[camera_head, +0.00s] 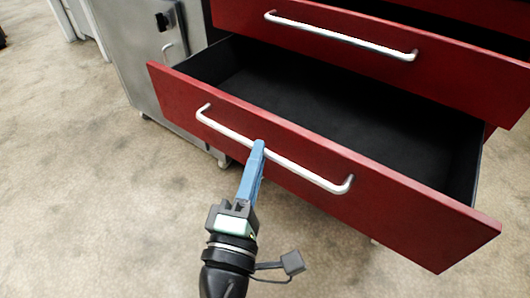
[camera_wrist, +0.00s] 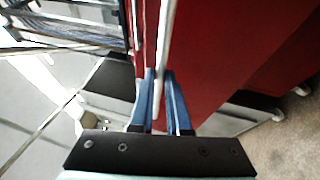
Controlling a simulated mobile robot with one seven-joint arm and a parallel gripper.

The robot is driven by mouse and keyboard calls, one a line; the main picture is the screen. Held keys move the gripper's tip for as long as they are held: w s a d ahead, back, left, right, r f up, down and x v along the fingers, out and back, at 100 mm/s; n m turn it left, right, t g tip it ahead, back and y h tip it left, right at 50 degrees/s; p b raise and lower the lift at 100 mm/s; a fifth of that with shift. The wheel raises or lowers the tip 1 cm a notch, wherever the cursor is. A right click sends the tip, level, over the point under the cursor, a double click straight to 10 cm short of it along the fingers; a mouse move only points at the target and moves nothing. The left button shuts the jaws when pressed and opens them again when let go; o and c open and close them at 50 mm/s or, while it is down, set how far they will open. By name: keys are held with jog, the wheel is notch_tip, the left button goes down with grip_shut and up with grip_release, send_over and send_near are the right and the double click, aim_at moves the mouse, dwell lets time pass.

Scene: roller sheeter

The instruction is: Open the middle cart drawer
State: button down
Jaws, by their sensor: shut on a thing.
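A red cart drawer (camera_head: 400,217) stands pulled well out, and its black inside (camera_head: 330,110) shows empty in the head view. Its silver bar handle (camera_head: 310,177) runs along the front. My gripper (camera_head: 258,150), with blue fingers, is shut on this handle near its middle. In the wrist view the silver bar (camera_wrist: 165,50) passes between the two blue fingers (camera_wrist: 160,85). Another red drawer front (camera_head: 470,85) with its own silver handle (camera_head: 340,36) is above it. The cart's full stack is out of frame, so I cannot tell which drawer is the middle one.
A grey metal unit (camera_head: 125,45) with a black latch stands to the left of the cart. The speckled beige floor (camera_head: 80,200) is clear at the left and in front of the drawer. The upper drawer's front overhangs the back of the open drawer.

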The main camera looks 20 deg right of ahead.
jog(key=shift+s, duration=0.1)
jog(key=c, duration=0.9)
grip_release()
jog(key=shift+a, duration=0.1)
jog(key=b+v, duration=0.1)
jog(key=v, duration=1.2)
jog(key=shift+f, duration=0.1)
